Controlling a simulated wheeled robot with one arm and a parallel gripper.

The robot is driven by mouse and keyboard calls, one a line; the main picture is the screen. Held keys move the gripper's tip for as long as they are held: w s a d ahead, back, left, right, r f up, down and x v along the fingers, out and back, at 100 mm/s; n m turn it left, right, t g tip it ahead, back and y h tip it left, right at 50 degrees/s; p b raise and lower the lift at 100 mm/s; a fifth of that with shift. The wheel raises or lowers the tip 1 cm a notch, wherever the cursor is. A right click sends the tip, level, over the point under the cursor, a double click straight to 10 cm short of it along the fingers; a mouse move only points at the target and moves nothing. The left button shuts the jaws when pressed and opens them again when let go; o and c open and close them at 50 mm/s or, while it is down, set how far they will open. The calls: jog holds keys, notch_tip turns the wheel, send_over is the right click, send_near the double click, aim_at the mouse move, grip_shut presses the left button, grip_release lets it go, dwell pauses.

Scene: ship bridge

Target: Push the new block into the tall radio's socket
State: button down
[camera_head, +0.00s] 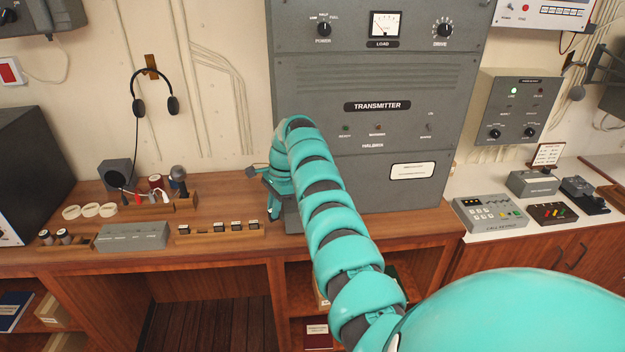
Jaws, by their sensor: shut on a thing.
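The tall radio is the grey cabinet marked TRANSMITTER (385,78), standing at the back of the wooden desk. My gripper (272,213) is at the cabinet's lower left edge, just above the desk, pointing down. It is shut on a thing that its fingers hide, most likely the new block. A small dark grey piece (257,169) shows to the left of the gripper; I cannot tell what it is. The radio's socket is not visible; my arm covers the cabinet's lower left part. I cannot tell whether the held thing touches the radio.
On the desk to the left are a wooden rack of small blocks (219,231), a grey box (133,237), white rings (90,211) and a tool holder (145,204). A headset (154,100) hangs on the wall. Consoles (490,213) stand on the right counter. The desk front near the gripper is clear.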

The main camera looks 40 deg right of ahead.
jog(key=shift+d+r, duration=0.15)
jog(key=shift+s+d+r, duration=0.1)
jog(key=shift+r, duration=0.05)
jog(key=shift+d+m, duration=0.15)
jog(key=shift+m, duration=0.15)
jog(key=shift+w+d+r, duration=0.1)
jog(key=shift+w+r, duration=0.05)
jog(key=shift+w, duration=0.05)
jog(key=shift+d+r, duration=0.2)
jog(key=shift+d, duration=0.05)
